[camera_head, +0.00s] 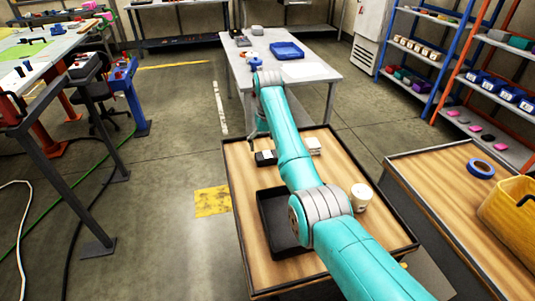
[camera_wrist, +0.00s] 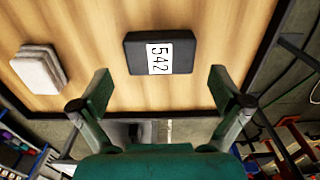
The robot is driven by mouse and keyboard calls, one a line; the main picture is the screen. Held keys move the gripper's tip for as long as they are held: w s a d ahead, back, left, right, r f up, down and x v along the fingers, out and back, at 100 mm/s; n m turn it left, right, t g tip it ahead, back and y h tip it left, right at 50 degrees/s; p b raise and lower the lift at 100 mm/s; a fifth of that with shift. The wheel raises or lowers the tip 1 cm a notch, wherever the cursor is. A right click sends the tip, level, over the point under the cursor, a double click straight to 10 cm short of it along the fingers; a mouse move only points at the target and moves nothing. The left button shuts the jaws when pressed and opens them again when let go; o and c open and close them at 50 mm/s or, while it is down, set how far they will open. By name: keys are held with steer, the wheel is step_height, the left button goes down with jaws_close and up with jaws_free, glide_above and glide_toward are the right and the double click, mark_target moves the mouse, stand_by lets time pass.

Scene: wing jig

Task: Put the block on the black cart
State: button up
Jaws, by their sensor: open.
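A black block (camera_wrist: 161,52) with a white label reading 542 lies flat on the wooden top of a dark-rimmed cart (camera_head: 232,185). In the head view the block (camera_head: 265,158) sits near the cart's far edge, left of my arm. My gripper (camera_wrist: 161,90) is open and empty in the wrist view, its fingers spread wider than the block. The block is ahead of the fingertips, apart from them.
A pale stack (camera_wrist: 38,70) lies beside the block. A black tray (camera_head: 275,215) and a white cup (camera_head: 362,196) share the cart top. A second wood-topped cart (camera_head: 420,185) stands right, with blue tape (camera_head: 481,168) and a yellow bin (camera_head: 512,215). A white table (camera_head: 305,70) stands beyond.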

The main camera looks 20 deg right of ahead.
mark_target(267, 155)
step_height(267, 155, up, 7)
steer(key=shift+r, duration=0.15)
stand_by(0.4)
